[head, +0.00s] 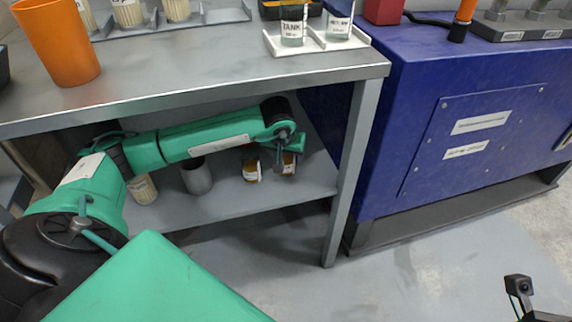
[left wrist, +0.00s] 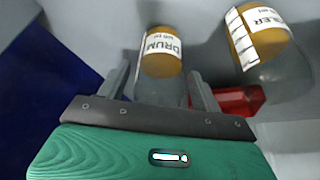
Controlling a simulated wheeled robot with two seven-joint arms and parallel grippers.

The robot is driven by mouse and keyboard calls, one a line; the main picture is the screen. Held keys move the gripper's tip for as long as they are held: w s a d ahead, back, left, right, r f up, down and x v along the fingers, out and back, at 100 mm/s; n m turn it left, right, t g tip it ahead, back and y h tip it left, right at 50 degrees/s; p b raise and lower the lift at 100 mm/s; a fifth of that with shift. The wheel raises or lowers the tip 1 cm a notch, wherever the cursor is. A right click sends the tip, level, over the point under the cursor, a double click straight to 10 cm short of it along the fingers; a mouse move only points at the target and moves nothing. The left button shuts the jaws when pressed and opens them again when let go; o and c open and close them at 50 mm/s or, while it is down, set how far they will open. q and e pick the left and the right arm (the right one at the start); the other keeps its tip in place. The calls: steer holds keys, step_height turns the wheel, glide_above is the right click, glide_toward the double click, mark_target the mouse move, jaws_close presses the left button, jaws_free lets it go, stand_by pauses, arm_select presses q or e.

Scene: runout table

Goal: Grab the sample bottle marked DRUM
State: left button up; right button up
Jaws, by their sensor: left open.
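The DRUM bottle (left wrist: 162,55), clear with amber contents and a white label, stands on the lower shelf. It also shows in the head view (head: 289,164), partly hidden by my gripper. My left gripper (head: 281,158) is open at this bottle. In the left wrist view its two fingers (left wrist: 160,90) lie on either side of the bottle, with a small gap visible at each side. A second amber bottle, its label ending in "ILER" (left wrist: 262,45), stands beside it; in the head view it is the left one (head: 250,166). My right gripper's fingers are not in view.
The lower shelf (head: 240,205) lies under the grey table top (head: 200,70), whose leg (head: 350,170) is at right. A grey cup (head: 196,177) and a tub (head: 142,190) stand left of the bottles. A blue machine (head: 420,140) stands at right. A red object (left wrist: 240,100) is near the gripper.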

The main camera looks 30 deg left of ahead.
arm_select(q)
steer(key=shift+w+f, duration=0.25)
steer(key=shift+f, duration=0.45)
steer(key=shift+r, duration=0.1)
steer(key=shift+c, duration=0.5)
steer(key=c, duration=0.9)
steer(key=shift+c, duration=0.2)
steer(key=shift+r, duration=0.15)
